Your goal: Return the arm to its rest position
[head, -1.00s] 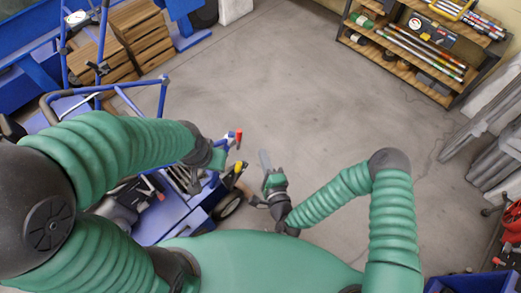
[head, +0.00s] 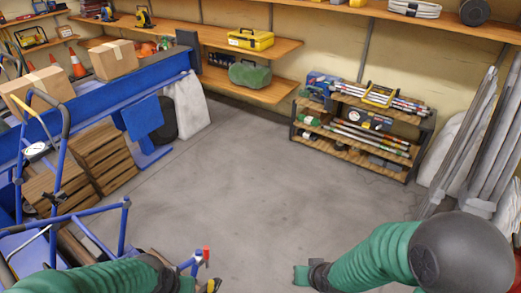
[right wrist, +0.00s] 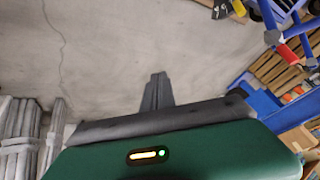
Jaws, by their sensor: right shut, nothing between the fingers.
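My right arm (head: 375,258) comes in at the lower right of the head view, bent, with its green hand (head: 301,276) low near the bottom edge over bare floor. Its fingers cannot be made out there. In the right wrist view the dark grey fingers of my right gripper (right wrist: 157,90) are together and empty, with concrete floor beyond. My left arm (head: 100,277) shows along the bottom left of the head view. Its fingers are not visible.
A blue-framed machine (head: 122,225) with a red-tipped lever (head: 206,254) stands close to my left arm. Wooden crates (head: 105,155) are at left. A tool rack (head: 360,130) stands at the back right, grey metal parts (head: 470,145) at right. The middle floor (head: 240,190) is clear.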

